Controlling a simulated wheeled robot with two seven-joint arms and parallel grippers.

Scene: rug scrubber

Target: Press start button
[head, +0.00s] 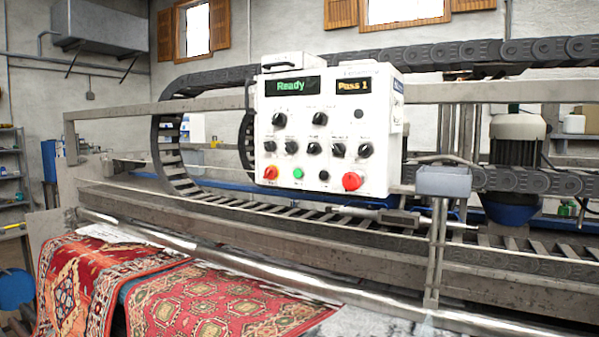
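A white control box (326,128) stands upright on the rug scrubber's frame, near the middle of the head view. Its left display reads "Ready" (291,87) and its right display reads "Pass 1" (353,86). Several black knobs fill the panel's middle. Any labels are too small to read. Neither of my grippers is in view.
Red patterned rugs (215,305) lie over the machine's front, below a long metal roller (240,262). A grey box on a post (444,181) stands right of the panel. Black cable chains (170,150) run behind and beside it. The space directly before the panel looks clear.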

